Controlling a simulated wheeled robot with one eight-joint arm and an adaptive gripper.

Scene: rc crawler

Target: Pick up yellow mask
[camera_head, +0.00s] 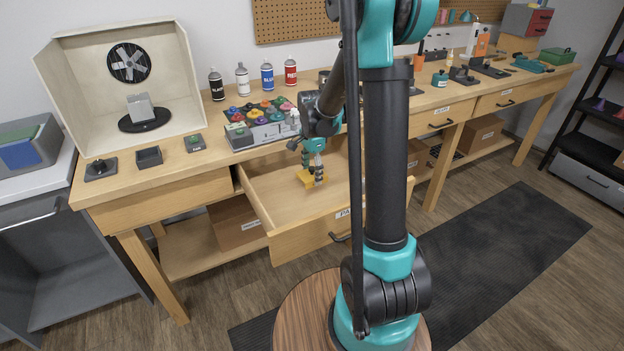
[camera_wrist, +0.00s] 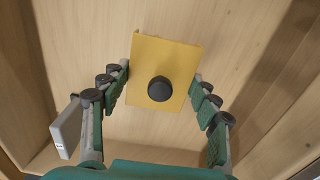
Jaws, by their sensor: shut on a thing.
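The yellow mask (camera_wrist: 177,62) is a flat yellow plate with a round black knob (camera_wrist: 159,88) at its middle. In the wrist view it sits between the two green-padded fingers of my gripper (camera_wrist: 159,90), which are shut on it, one at each side. In the head view my gripper (camera_head: 313,172) points down into the open drawer (camera_head: 270,187), and the yellow mask (camera_head: 305,180) shows at its fingertips. Whether the mask touches the drawer floor I cannot tell.
The drawer walls stand around my gripper, with the bench top (camera_head: 215,158) above. A rack of coloured paint pots (camera_head: 262,121) stands on the bench behind the drawer. A spray booth (camera_head: 75,75) is at the left. My arm hides part of the bench.

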